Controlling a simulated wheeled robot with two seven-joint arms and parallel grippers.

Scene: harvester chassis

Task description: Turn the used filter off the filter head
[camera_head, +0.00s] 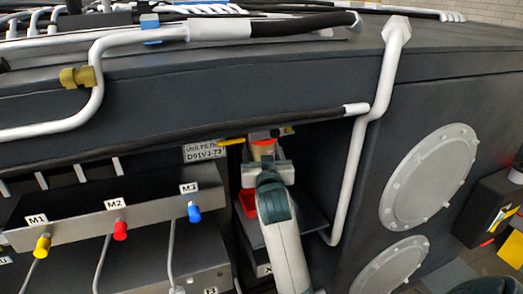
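The label reading "USE FILTER D91VJ-73" (203,152) is on the chassis at the back of the recess. Right of it, a small orange-red and tan part (263,149), which seems to be the used filter, shows just above my gripper. The filter head cannot be made out clearly; a yellow strip shows beside the orange part. One arm, seemingly my right, reaches up from the bottom centre into the recess. Its gripper (264,161) is at the orange part, but the fingers are small and partly hidden, so its grip cannot be told. My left gripper is not in view.
A red tray-like object (248,203) sits left of my wrist. A grey block with M1, M2 and M3 ports (120,210) fills the lower left. A white pipe (352,170) and dark side wall bound the recess at right. A dark hose (220,139) crosses above.

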